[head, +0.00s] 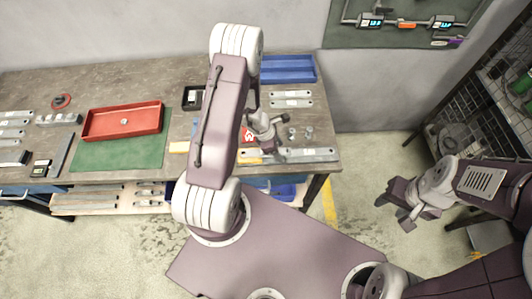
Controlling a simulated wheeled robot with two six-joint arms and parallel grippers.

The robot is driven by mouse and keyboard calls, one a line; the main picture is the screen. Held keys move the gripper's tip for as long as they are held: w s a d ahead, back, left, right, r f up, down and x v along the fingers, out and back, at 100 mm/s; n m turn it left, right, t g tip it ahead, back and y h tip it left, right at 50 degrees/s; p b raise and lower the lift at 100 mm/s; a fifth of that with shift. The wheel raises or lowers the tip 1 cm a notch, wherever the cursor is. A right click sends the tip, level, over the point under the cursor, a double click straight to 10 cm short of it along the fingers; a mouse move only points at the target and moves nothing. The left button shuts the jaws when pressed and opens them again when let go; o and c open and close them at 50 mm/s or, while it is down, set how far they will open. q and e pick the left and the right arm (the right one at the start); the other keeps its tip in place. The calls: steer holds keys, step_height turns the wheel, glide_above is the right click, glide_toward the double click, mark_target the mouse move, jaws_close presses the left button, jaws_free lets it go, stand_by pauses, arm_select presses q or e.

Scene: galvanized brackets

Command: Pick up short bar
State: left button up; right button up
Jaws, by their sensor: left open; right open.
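Two short grey bars with holes, a rear one (291,94) and a front one (291,104), lie side by side near the back right of the workbench. I cannot tell which is the short bar meant. A longer grey bar (312,154) lies at the front right edge. My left gripper (262,148) is open above the front right part of the bench, left of the longer bar and in front of the short ones. My arm hides part of the bench there. My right gripper (396,209) is open and empty, off the bench over the floor.
A blue tray (288,70) stands at the back right. Small metal pieces (308,132) stand near the right edge. A red tray (92,126) rests on a green mat (130,152). More grey bars (12,123) lie far left. A wire rack (470,100) stands right.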

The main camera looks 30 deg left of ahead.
arm_select(q)
jaws_close()
stand_by(0.4)
